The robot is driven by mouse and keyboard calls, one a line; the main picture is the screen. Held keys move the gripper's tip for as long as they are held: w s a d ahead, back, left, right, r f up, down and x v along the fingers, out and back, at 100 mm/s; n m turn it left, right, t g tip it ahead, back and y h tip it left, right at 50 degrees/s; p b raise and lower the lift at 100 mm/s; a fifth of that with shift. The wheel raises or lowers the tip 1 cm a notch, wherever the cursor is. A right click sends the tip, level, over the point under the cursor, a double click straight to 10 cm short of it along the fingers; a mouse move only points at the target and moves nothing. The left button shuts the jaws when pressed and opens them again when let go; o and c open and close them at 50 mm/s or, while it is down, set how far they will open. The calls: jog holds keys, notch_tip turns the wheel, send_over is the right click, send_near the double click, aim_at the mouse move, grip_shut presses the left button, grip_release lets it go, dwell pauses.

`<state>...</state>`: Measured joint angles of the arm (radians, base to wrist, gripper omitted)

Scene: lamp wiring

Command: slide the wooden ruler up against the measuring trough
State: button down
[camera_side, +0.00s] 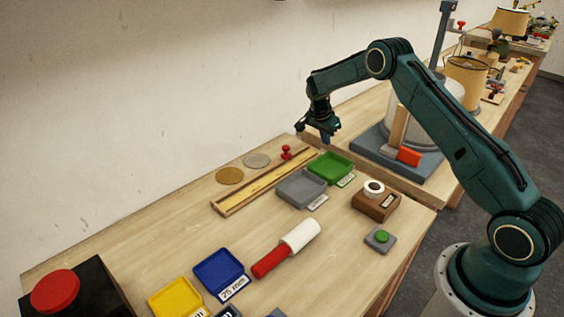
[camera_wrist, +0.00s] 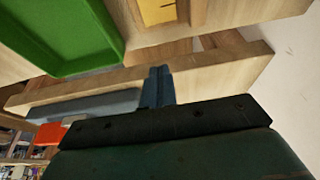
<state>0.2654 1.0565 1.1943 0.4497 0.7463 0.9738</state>
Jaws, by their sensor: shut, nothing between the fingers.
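The measuring trough (camera_side: 222,211) is a long, pale wooden channel lying diagonally near the back wall. A yellow strip with markings (camera_side: 262,183) runs along it. This strip looks like the ruler, but I cannot tell whether it lies inside the trough or is part of it. In the wrist view a short piece of the yellow strip (camera_wrist: 158,11) shows between wooden sides. My gripper (camera_side: 327,138) is shut and empty, pointing down beyond the trough's far right end, near the bench's end edge. Its dark blue fingers (camera_wrist: 159,86) are together in the wrist view.
A green tray (camera_side: 331,168) and grey tray (camera_side: 301,188) lie beside the trough. A red knobbed piece (camera_side: 286,153) stands behind it, with two flat discs (camera_side: 229,176) near the wall. A lamp stand on a grey base (camera_side: 372,151) is right of my gripper.

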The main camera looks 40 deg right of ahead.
aim_at(318, 153)
jog(key=shift+a+f, duration=0.7)
jog(key=shift+a, duration=1.1)
